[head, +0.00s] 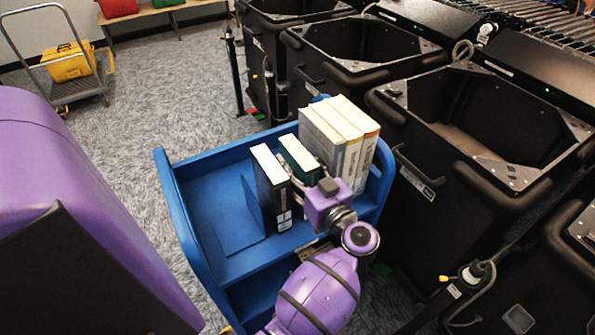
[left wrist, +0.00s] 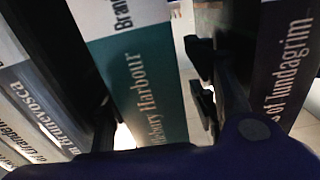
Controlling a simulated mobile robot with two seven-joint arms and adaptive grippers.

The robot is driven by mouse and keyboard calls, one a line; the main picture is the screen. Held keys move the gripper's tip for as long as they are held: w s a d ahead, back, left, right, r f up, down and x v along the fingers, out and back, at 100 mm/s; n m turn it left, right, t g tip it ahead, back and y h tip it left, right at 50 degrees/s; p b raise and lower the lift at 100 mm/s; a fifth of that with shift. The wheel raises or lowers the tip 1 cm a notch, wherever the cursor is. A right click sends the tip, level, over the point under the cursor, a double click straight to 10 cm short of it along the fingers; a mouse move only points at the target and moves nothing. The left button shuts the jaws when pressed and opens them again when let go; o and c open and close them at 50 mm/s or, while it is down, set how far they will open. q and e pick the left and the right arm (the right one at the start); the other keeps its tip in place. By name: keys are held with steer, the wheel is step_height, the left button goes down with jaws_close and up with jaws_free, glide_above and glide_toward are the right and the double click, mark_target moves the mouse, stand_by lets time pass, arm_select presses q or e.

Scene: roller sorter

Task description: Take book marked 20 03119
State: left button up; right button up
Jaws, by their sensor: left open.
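A green book (head: 299,158) stands upright on the blue cart, between a black book (head: 271,190) and a group of thick pale books (head: 342,135). My left gripper (head: 304,186) is at the spine side of the green book, open. In the left wrist view the teal spine (left wrist: 148,90), reading "...bury Harbour", lies between the two dark fingers. A dark spine ending "of Tundagrim" (left wrist: 287,75) is to the right, and grey spines (left wrist: 45,105) are to the left. The number 20 03119 is not legible on any spine. My right gripper is not in view.
The blue cart (head: 178,205) has raised ends and a blue bookend (head: 238,222) left of the black book. Black bins (head: 440,190) stand close on the right. A hand truck with a yellow case (head: 68,64) stands on open carpet at the back left.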

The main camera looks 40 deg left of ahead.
arm_select(q)
steer(key=shift+x, duration=0.85)
steer(key=shift+c, duration=0.6)
jaws_close()
